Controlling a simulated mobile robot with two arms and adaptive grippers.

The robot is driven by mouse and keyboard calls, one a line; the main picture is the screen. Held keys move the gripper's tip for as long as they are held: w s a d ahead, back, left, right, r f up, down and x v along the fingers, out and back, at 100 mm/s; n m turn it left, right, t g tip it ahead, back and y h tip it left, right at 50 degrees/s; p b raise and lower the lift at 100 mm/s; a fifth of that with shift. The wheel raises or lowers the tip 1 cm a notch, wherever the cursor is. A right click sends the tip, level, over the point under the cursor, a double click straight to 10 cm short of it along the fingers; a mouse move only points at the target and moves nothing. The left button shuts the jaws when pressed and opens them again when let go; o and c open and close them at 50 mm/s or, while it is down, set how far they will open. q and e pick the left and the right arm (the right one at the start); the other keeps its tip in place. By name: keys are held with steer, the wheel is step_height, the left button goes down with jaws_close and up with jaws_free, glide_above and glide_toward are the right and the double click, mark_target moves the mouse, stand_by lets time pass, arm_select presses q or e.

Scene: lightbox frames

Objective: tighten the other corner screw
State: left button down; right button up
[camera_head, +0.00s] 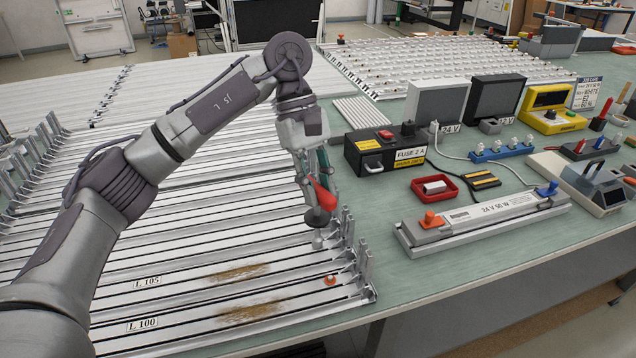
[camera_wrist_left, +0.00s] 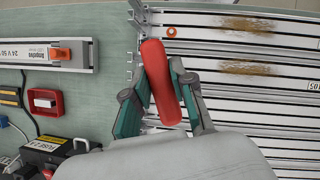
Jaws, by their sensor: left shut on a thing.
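My left gripper (camera_head: 317,184) has teal fingers and is shut on a red-handled tool (camera_head: 325,197), above the right ends of the long metal frames (camera_head: 200,240). The tool's red handle also shows in the left wrist view (camera_wrist_left: 163,85), between the two fingers. Its lower end is small and dark in the head view; I cannot tell whether it touches a frame. An orange screw (camera_head: 331,281) sits near the right corner of the nearest frames, below and apart from the tool. The same screw shows in the left wrist view (camera_wrist_left: 171,31). My right gripper is not in view.
Metal uprights (camera_head: 362,262) stand at the frames' right ends. Right of them are a 24 V lamp bar (camera_head: 480,220), a red tray (camera_head: 416,188) and a black fuse box (camera_head: 370,155). Green tabletop between the frames and the lamp bar is clear. Brown stains (camera_head: 249,308) mark two frames.

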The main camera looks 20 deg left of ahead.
arm_select(q)
steer(key=shift+s+m+g+y, duration=0.1)
steer(key=shift+m+g+y, duration=0.3)
steer(key=shift+m, duration=0.8)
steer(key=shift+r+m+p, duration=0.25)
steer(key=shift+m+p, duration=0.15)
steer(key=shift+p, duration=0.25)
steer(key=shift+m+g+y+p, duration=0.3)
steer(key=shift+m+y+p, duration=0.1)
steer(key=shift+m+p, duration=0.2)
steer(key=shift+f, duration=0.2)
steer(key=shift+r+m+p, duration=0.45)
steer(key=shift+m+p, duration=0.25)
steer(key=shift+p, duration=0.3)
steer(key=shift+r+m+y+p, duration=0.55)
steer(key=shift+m+p, duration=0.25)
steer(key=shift+p, duration=0.3)
steer(key=shift+a+f, duration=0.1)
